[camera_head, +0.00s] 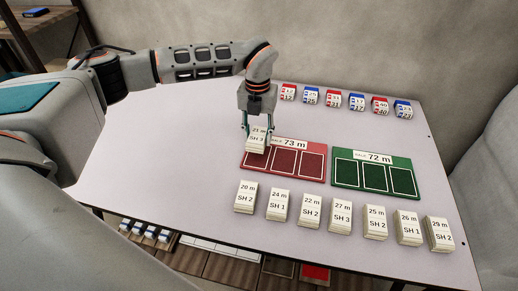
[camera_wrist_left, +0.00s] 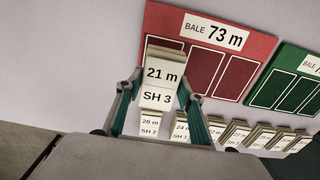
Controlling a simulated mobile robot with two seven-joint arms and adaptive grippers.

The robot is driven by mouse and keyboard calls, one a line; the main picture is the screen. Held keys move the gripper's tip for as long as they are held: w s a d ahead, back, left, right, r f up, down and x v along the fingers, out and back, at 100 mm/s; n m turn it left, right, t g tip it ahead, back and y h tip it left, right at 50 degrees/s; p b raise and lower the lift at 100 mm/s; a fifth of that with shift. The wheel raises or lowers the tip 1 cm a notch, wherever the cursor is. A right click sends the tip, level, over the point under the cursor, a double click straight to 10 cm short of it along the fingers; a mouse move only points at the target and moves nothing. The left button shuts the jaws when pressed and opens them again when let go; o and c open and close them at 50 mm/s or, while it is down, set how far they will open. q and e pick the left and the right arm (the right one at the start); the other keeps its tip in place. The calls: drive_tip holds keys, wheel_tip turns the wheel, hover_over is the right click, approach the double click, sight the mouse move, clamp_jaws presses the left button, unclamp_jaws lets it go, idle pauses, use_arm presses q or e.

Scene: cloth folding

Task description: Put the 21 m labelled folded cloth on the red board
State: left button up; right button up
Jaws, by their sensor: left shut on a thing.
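The folded cloth labelled 21 m, SH 3 (camera_head: 257,139) is between the fingers of my left gripper (camera_head: 257,137). My left gripper is shut on it, and the cloth also shows close up in the left wrist view (camera_wrist_left: 163,86). The red board (camera_head: 312,164), labelled BALE 73 m, lies on the table with three outlined dark panels. In the head view the held cloth overlaps the board's left panel. Whether it touches the board I cannot tell. The red board also shows behind the cloth in the left wrist view (camera_wrist_left: 258,46). My right gripper is not in view.
A green board (camera_head: 375,191) labelled 72 m lies right of the red one. A front row of folded cloths includes 20 m (camera_head: 245,197) and 24 m (camera_head: 278,205). Small red and blue labelled blocks (camera_head: 333,99) line the back edge. The table's left part (camera_head: 150,160) is clear.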

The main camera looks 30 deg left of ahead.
sight(258, 156)
use_arm(q)
wheel_tip(258, 156, down, 2)
wheel_tip(258, 156, down, 4)
drive_tip(key=shift+b, duration=0.4)
drive_tip(key=shift+r, duration=0.1)
drive_tip(key=o, duration=1.1)
